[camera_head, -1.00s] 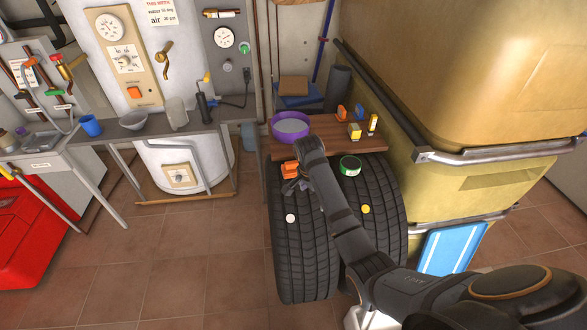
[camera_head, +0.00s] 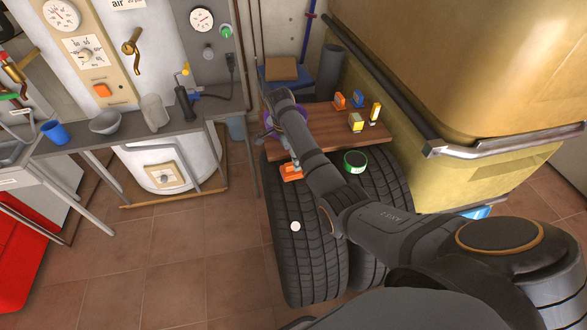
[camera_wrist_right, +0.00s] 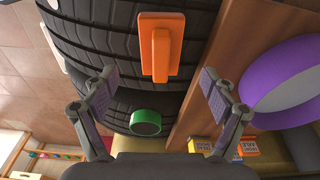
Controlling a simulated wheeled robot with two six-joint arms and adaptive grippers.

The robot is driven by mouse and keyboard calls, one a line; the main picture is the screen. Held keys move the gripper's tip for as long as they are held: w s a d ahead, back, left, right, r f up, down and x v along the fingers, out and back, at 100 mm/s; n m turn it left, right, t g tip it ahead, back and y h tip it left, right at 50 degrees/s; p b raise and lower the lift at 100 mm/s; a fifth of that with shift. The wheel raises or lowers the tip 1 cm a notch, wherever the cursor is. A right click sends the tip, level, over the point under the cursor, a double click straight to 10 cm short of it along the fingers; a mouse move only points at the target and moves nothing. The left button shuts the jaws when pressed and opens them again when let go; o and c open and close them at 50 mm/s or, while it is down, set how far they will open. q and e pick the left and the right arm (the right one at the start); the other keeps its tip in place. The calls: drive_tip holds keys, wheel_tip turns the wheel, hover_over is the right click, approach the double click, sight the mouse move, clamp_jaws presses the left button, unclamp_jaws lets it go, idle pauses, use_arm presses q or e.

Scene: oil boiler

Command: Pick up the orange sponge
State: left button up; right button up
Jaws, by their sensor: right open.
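The orange sponge (camera_head: 291,172) lies on the left black tyre, by the front edge of the wooden board. In the right wrist view the orange sponge (camera_wrist_right: 160,48) shows as a flat piece with a narrower raised block on it, beyond my fingertips. My right gripper (camera_head: 276,134) is over the board's left end, in front of the purple bowl and partly hiding it. In the right wrist view my right gripper (camera_wrist_right: 157,86) is open, with nothing between its fingers. It is apart from the sponge. My left gripper is not in view.
The wooden board (camera_head: 345,139) holds the purple bowl (camera_head: 300,113) and several small orange and yellow boxes (camera_head: 356,122). A green tape roll (camera_head: 355,161) lies on the right tyre. A white disc (camera_head: 295,226) is on the left tyre. The yellow tank (camera_head: 400,165) stands at right.

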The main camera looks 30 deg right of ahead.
drive_tip(key=f, duration=0.2)
drive_tip(key=shift+d+f, duration=0.2)
drive_tip(key=shift+f, duration=0.1)
drive_tip(key=f, duration=0.4)
drive_tip(key=shift+d, duration=0.25)
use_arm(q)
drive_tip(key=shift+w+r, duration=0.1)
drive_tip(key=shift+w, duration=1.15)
use_arm(e)
drive_tip(key=c, duration=1.2)
